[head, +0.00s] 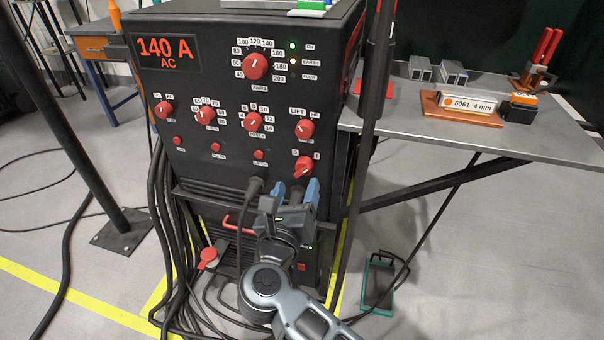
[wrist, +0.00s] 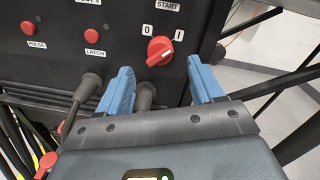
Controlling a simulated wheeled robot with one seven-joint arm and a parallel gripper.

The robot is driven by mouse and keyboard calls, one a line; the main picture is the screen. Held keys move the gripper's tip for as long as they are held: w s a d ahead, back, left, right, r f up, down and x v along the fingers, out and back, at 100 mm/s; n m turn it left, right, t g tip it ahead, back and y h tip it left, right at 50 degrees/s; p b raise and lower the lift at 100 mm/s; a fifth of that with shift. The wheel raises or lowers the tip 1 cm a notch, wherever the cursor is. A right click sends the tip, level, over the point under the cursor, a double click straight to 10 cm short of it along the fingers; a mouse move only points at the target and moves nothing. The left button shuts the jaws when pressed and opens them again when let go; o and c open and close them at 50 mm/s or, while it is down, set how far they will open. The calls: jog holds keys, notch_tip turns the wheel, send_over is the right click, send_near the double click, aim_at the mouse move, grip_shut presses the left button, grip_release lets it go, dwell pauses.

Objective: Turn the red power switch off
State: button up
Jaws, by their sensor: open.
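The red power switch (head: 303,168) is a rotary knob at the lower right of the black machine's front panel, with labels 0 and I above it. In the wrist view the knob (wrist: 160,50) sits between and beyond the fingertips, its bar slanting up to the right, toward the I. My gripper (head: 295,188) has blue fingers, is open and empty, and is just below the switch. In the wrist view the fingers of my gripper (wrist: 160,72) stand left and right of the knob, apart from it.
Cable plugs (wrist: 144,95) stick out of the panel below the switch, close to my fingers. Red latch (wrist: 95,52) and pulse buttons lie to the left. A dark post (head: 375,90) stands right of the machine, before a grey table (head: 480,140). Several cables hang at the left.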

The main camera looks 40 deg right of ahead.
aim_at(302, 172)
jog(key=shift+x, duration=3.1)
jog(key=c, duration=0.9)
